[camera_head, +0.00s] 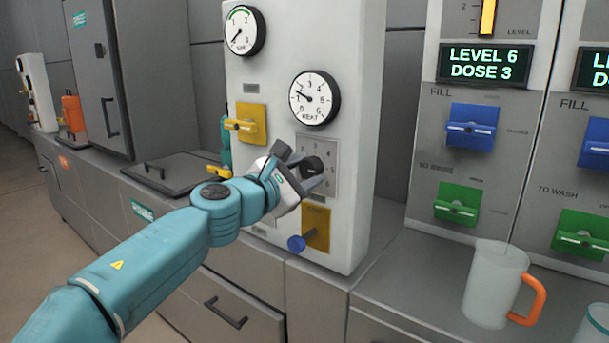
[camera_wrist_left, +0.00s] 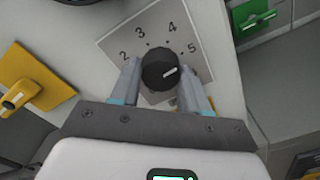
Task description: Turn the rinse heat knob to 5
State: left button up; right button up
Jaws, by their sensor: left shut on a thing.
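The rinse heat knob (camera_head: 312,167) is a round black knob on a grey numbered plate (camera_head: 328,147) on the white panel. In the left wrist view the knob (camera_wrist_left: 160,70) sits between the two fingers, with 2, 3, 4 and 5 around it on the plate (camera_wrist_left: 205,70). Its white mark points right and slightly up, toward the side with the 5; the exact setting is hard to tell. My left gripper (camera_head: 300,170) is shut on the knob, and it fills the lower left wrist view (camera_wrist_left: 165,92). My right gripper is not in view.
A HEAT dial (camera_head: 314,98) is above the knob, its needle pointing left. A mug with an orange handle (camera_head: 490,285) stands on the counter at right.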

pick_arm(q)
jog(key=shift+d+f+m, duration=0.1)
jog(key=shift+f+m, duration=0.2)
jog(key=shift+m, duration=0.2)
jog(key=o, duration=1.1)
jog(key=shift+c, duration=0.2)
jog(key=shift+r, duration=0.15)
jog(key=b+v, duration=0.4)
jog(key=v, duration=1.2)
jog(key=shift+s+r, duration=0.1)
